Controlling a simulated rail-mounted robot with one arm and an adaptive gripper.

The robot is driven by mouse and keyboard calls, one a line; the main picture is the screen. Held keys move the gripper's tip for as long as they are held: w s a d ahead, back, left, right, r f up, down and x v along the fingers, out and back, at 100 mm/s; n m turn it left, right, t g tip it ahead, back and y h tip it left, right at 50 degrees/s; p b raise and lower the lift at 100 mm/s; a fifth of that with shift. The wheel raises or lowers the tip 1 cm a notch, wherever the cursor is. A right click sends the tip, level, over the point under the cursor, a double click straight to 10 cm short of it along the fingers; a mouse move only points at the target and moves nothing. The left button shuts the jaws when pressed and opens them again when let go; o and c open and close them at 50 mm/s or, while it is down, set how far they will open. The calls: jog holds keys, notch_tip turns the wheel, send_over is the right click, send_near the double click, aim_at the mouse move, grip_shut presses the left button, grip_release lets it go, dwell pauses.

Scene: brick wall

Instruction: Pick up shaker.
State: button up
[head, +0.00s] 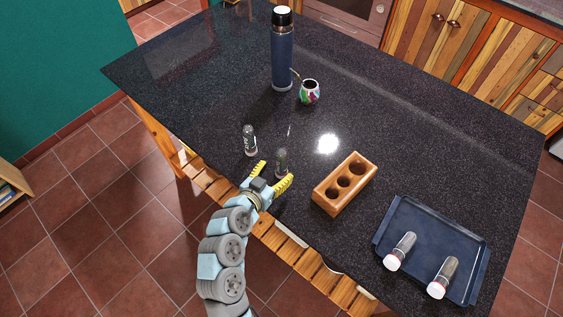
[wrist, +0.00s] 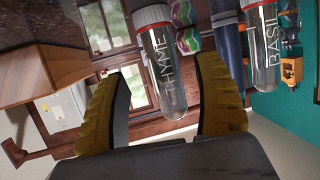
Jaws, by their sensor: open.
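Two glass shakers stand near the counter's front edge in the head view. The nearer one (head: 282,162) is just beyond and between the tips of my gripper (head: 275,174). The other shaker (head: 249,140) stands a little farther to the left. In the wrist view a shaker marked THYME (wrist: 170,75) shows between my open yellow fingers (wrist: 162,75), with clear space on both sides. A shaker marked BASIL (wrist: 263,45) is to its right, outside the fingers. Two more shakers (head: 400,251) (head: 443,277) lie on the blue tray (head: 430,222). My gripper holds nothing.
A wooden block with three holes (head: 330,203) sits right of my gripper on the dark counter (head: 420,130). A tall blue flask (head: 282,58) and a colourful cup (head: 309,95) stand behind. The counter's left part is clear.

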aim_at(279, 168)
jog(key=shift+p+x, duration=0.3)
jog(key=shift+x, duration=2.05)
jog(key=shift+a+f, duration=0.1)
jog(key=shift+f, duration=0.1)
grip_shut()
